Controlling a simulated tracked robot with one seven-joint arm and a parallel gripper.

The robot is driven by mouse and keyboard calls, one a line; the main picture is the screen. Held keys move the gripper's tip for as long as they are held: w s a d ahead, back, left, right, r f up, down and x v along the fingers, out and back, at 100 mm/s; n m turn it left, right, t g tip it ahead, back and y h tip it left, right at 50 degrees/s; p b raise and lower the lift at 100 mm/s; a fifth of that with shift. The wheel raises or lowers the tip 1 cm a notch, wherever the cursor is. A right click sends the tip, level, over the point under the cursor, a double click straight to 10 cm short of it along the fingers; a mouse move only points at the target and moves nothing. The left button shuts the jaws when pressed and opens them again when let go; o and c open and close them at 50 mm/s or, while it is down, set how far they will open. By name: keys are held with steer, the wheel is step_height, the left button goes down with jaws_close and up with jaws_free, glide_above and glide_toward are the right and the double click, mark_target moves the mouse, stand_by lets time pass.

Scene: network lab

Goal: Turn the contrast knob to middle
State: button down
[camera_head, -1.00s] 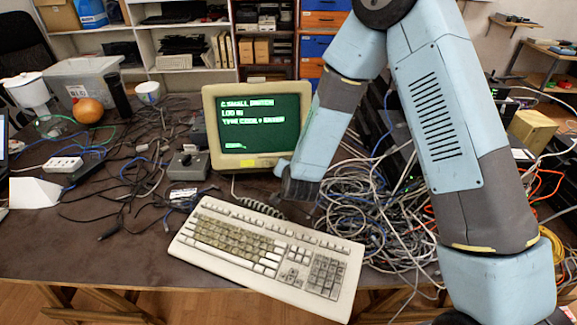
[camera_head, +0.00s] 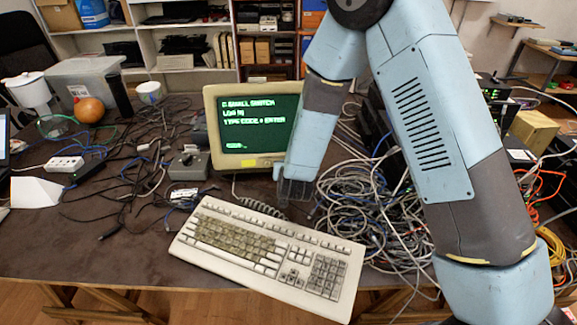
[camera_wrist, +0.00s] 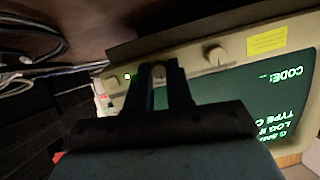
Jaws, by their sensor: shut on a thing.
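The beige monitor (camera_head: 231,164) with a green screen stands on the table, left of my forearm. One knob (camera_wrist: 158,71) sits between my fingertips; the other round knob (camera_wrist: 215,55) is free, nearer the yellow label. No knob lettering is readable. My gripper (camera_wrist: 160,80) is shut on the first knob. In the head view my gripper (camera_head: 293,190) is at the monitor's lower right corner, and the knobs are hidden there.
A beige keyboard (camera_head: 268,255) lies in front of the monitor. A grey box with a knob (camera_head: 188,166) stands to its left. A large cable tangle (camera_head: 365,205) lies right of my gripper. The table front left is mostly clear.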

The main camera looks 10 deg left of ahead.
steer(key=shift+s+d+f, duration=0.1)
steer(key=shift+s+f, duration=0.15)
steer(key=shift+f, duration=0.1)
steer(key=c, duration=1.3)
jaws_free()
steer(key=shift+o, duration=1.4)
steer(key=shift+w+r, duration=0.15)
steer(key=shift+r, duration=0.05)
steer(key=v, duration=1.3)
steer(key=shift+s+r, duration=0.25)
